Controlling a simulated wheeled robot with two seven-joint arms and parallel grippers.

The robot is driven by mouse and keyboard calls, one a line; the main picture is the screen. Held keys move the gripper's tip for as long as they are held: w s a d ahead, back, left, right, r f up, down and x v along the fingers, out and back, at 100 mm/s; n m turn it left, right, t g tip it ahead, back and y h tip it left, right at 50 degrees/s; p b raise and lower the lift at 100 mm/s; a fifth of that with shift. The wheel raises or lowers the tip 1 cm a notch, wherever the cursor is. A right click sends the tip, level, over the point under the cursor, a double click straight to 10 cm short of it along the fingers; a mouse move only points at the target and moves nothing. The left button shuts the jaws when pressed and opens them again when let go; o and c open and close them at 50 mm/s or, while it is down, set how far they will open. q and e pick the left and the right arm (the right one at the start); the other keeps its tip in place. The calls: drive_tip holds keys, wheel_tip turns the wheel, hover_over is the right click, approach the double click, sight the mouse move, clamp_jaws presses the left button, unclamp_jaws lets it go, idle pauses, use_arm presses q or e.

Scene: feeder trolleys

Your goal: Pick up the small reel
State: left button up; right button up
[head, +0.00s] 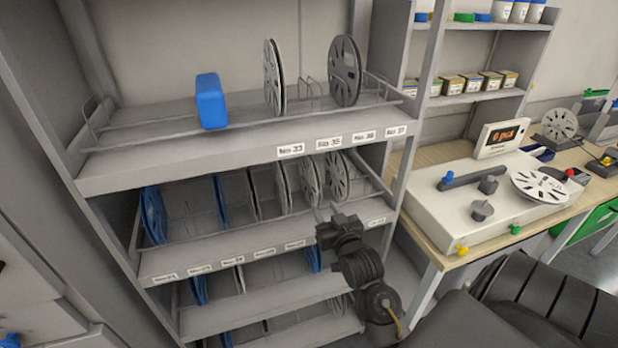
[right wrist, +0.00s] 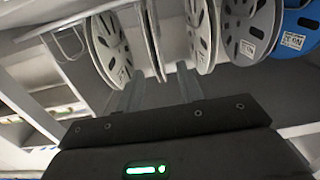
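Several reels stand on edge in the second shelf of the rack, among them light grey ones (head: 310,182) at its right end; I cannot tell which one is the small reel. My right gripper (head: 328,213) is at the front of this shelf, by the right-hand light grey reels. In the right wrist view its two fingers (right wrist: 160,88) are apart, with a thin edge-on reel (right wrist: 153,42) beyond the gap between them. Light grey reels stand on both sides of it. I see no contact with a reel. My left gripper is not in view.
The top shelf holds a blue block (head: 211,102), a light grey reel (head: 272,78) and a dark grey reel (head: 345,72). Wire dividers and the shelf's labelled front edge (head: 235,258) are close to my right arm. A white machine (head: 470,205) stands on the table at right.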

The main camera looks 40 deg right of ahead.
sight(315, 181)
drive_tip(key=w, duration=0.1)
drive_tip(key=w+d+r+p, duration=0.1)
drive_tip(key=w, duration=0.1)
drive_tip(key=w+d+r, duration=0.1)
drive_tip(key=w, duration=0.1)
drive_tip(key=shift+w+d+p, duration=0.15)
drive_tip(key=shift+d+p, duration=0.05)
drive_tip(key=shift+p, duration=0.1)
drive_tip(key=shift+r, duration=0.1)
drive_tip(key=p+x, duration=0.1)
drive_tip(key=x, duration=0.1)
drive_tip(key=p+x, duration=0.1)
drive_tip(key=x, duration=0.1)
drive_tip(key=shift+w+d+r+p, duration=0.2)
drive_tip(key=shift+w+d+p, duration=0.05)
drive_tip(key=shift+p, duration=0.05)
drive_tip(key=shift+w+f, duration=0.1)
drive_tip(key=shift+w, duration=0.2)
drive_tip(key=shift+s, duration=0.1)
drive_tip(key=shift+c, duration=0.3)
clamp_jaws()
